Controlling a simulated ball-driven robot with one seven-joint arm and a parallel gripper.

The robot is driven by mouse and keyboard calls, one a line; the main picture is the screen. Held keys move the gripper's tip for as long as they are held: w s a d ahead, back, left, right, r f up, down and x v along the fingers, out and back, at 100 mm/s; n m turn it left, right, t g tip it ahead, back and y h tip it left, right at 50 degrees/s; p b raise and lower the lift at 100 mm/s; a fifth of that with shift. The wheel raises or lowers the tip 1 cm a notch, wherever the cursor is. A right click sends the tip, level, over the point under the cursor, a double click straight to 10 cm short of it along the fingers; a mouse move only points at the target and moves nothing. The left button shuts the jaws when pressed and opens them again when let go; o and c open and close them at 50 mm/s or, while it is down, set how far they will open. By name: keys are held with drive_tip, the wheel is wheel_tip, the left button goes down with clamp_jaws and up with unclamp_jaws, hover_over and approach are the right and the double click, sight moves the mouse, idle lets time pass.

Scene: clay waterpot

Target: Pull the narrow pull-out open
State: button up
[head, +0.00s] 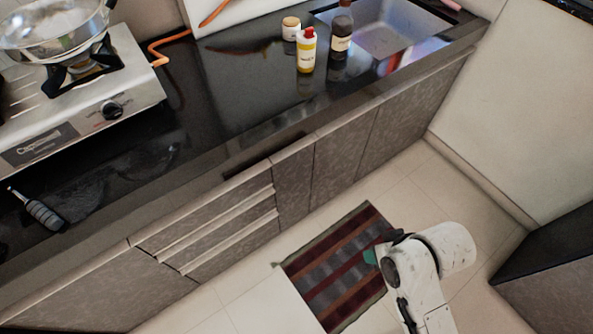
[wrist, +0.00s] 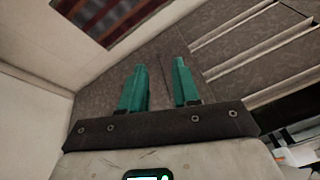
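The narrow pull-out (head: 292,185) is a slim grey-brown mottled front under the black counter in the head view. It sits between the stack of drawers and a wider cabinet door, and looks closed, flush with its neighbours. My gripper (head: 372,256) is over the striped rug, apart from the cabinet fronts; only a bit of teal finger shows there, the rest hidden by my arm. In the wrist view my gripper (wrist: 160,65) has two teal fingers spread apart with nothing between them. Mottled cabinet fronts show beyond the fingers.
The drawers (head: 215,238) with pale horizontal strips are left of the pull-out. A striped rug (head: 335,268) lies on the tiled floor in front. A dark-topped unit (head: 560,250) stands at the right. Bottles (head: 306,52) and a stove (head: 75,95) are on the counter.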

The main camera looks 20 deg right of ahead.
drive_tip(key=w+a+f+m+t+y+b, duration=0.2)
drive_tip(key=w+f+m+t+b, duration=0.15)
drive_tip(key=w+b, duration=0.35)
drive_tip(key=w+a+f+m+t+y+b, duration=0.25)
drive_tip(key=w+f+b, duration=0.25)
drive_tip(key=w, duration=0.4)
drive_tip(key=m+t+h+b, duration=0.1)
drive_tip(key=m+t+b, duration=0.6)
drive_tip(key=t+b, duration=0.15)
approach(294, 152)
drive_tip(key=shift+g, duration=0.25)
drive_tip(key=b+x, duration=0.1)
drive_tip(key=x, duration=0.7)
drive_tip(key=shift+r, duration=0.1)
drive_tip(key=shift+c, duration=0.2)
clamp_jaws()
